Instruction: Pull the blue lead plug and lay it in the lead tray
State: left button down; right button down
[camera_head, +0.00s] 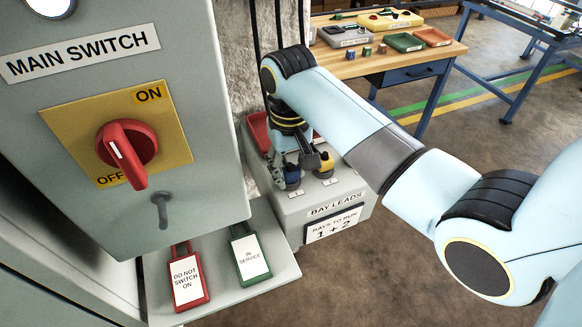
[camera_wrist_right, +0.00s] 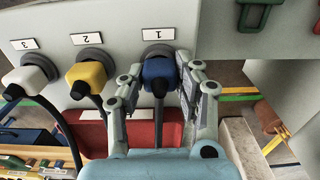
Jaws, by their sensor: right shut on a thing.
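The blue lead plug (camera_wrist_right: 158,72) sits at the socket labelled 1 in the right wrist view, its dark lead running toward the camera. My right gripper (camera_wrist_right: 158,80) is shut on it, one finger on each side. In the head view my right gripper (camera_head: 288,165) reaches down to the bay leads box, with the blue plug (camera_head: 292,178) at its fingertips. The red lead tray (camera_head: 257,131) is behind my gripper at the box's far left and partly hidden. It also shows in the wrist view (camera_wrist_right: 172,128). My left gripper is not in view.
A yellow plug (camera_wrist_right: 88,73) at socket 2 and a white plug (camera_wrist_right: 28,75) at socket 3 stand beside the blue one. The bay leads box (camera_head: 312,207) adjoins the switch cabinet (camera_head: 190,215) and a shelf with red and green tags (camera_head: 187,277). A workbench (camera_head: 390,60) stands behind.

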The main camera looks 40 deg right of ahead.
aim_at(290, 170)
jog(key=shift+r, duration=3)
jog(key=shift+f, duration=0.1)
